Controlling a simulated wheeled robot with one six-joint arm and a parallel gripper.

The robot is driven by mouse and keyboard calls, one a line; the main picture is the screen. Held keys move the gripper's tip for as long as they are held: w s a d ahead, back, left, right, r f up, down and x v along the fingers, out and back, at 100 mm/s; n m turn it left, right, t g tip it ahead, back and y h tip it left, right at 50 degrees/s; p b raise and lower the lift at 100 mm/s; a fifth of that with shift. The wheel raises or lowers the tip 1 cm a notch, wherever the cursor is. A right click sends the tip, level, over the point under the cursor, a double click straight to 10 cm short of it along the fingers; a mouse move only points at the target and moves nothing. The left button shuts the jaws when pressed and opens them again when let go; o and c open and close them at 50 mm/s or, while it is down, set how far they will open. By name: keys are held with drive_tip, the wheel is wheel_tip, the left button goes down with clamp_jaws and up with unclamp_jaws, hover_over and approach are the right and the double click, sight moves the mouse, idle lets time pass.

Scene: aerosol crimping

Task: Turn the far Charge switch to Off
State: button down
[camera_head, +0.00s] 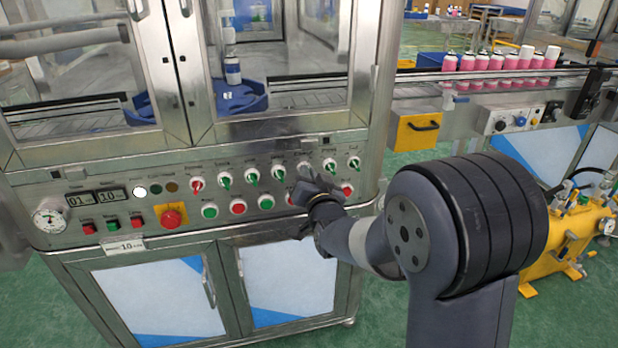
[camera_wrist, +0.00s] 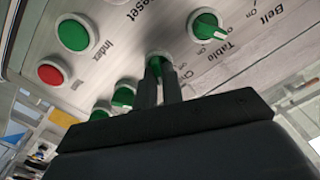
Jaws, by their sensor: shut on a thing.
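My gripper (camera_head: 316,190) is at the right part of the control panel in the head view, hiding some of the controls behind it. In the wrist view its two narrow fingers (camera_wrist: 160,76) are shut on a green switch (camera_wrist: 157,60). A label starting with "Ch" is printed beside that switch, the rest hidden by the fingers. The switch's pointer direction cannot be made out between the fingers. A green switch (camera_wrist: 206,26) with a white pointer mark sits nearby, by the label "Table".
A green Index button (camera_wrist: 74,34) and a red button (camera_wrist: 50,74) are close by. More green switches (camera_head: 251,176) line the panel. A red emergency stop (camera_head: 171,217) is at left. Glass doors (camera_head: 285,95) stand above. A conveyor with pink bottles (camera_head: 490,62) is at right.

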drive_tip(key=n+b, duration=0.2)
drive_tip(key=n, duration=0.1)
drive_tip(key=n+b, duration=0.2)
drive_tip(key=n, duration=0.2)
drive_tip(key=n+b, duration=0.3)
drive_tip(key=n, duration=0.1)
drive_tip(key=shift+a, duration=0.25)
idle(0.3)
drive_tip(key=c, duration=1.5)
unclamp_jaws()
drive_tip(key=shift+c, duration=0.2)
drive_tip(key=shift+s, duration=0.1)
drive_tip(key=v, duration=1)
drive_tip(key=shift+s+p, duration=0.35)
drive_tip(key=shift+p, duration=0.1)
